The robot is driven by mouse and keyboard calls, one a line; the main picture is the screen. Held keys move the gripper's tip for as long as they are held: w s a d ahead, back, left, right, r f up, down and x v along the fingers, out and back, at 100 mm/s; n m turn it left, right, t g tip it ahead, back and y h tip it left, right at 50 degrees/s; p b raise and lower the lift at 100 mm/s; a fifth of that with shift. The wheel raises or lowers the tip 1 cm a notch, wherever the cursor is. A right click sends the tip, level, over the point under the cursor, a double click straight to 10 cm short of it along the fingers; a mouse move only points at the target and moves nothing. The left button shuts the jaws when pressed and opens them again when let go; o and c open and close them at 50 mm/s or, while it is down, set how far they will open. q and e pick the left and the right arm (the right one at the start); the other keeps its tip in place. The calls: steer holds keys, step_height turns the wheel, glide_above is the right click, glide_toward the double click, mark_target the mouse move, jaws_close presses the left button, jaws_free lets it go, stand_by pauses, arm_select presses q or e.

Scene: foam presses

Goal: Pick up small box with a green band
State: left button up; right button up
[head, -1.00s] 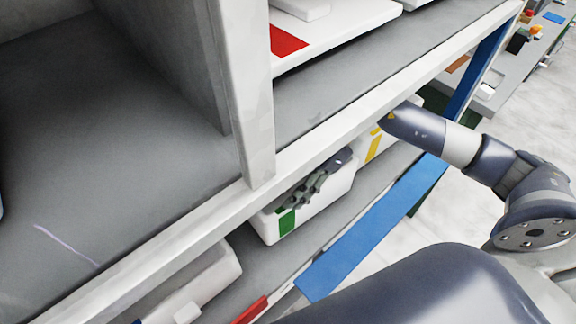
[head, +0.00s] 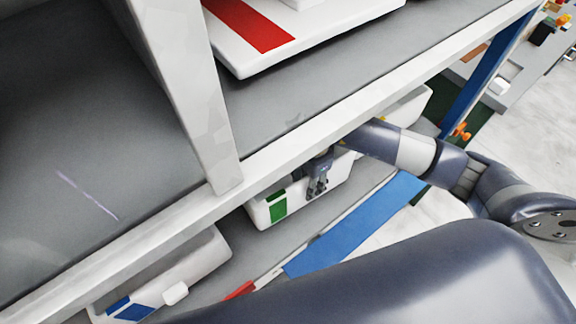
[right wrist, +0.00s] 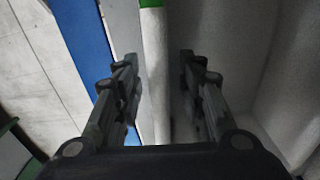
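The small white box (head: 293,202) with a green band (head: 278,206) sits on the lower shelf, partly hidden by the shelf edge above. My right gripper (head: 317,186) is at the box's front rim, its fingers pointing down. In the right wrist view the gripper (right wrist: 158,62) is open, with one finger on each side of the box's white wall (right wrist: 155,75). A gap shows on both sides of the wall. The green band (right wrist: 149,4) shows at the top of that view. My left gripper is not in view.
A white box with a blue band (head: 130,308) stands left on the lower shelf. Another white box (head: 408,108) is behind my right arm. The upper shelf edge (head: 290,140) runs just above the gripper. A blue strip (head: 350,228) lies along the lower front.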

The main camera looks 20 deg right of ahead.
steer(key=shift+f+p, duration=0.35)
steer(key=shift+f, duration=1.5)
jaws_close()
steer(key=shift+r, duration=0.2)
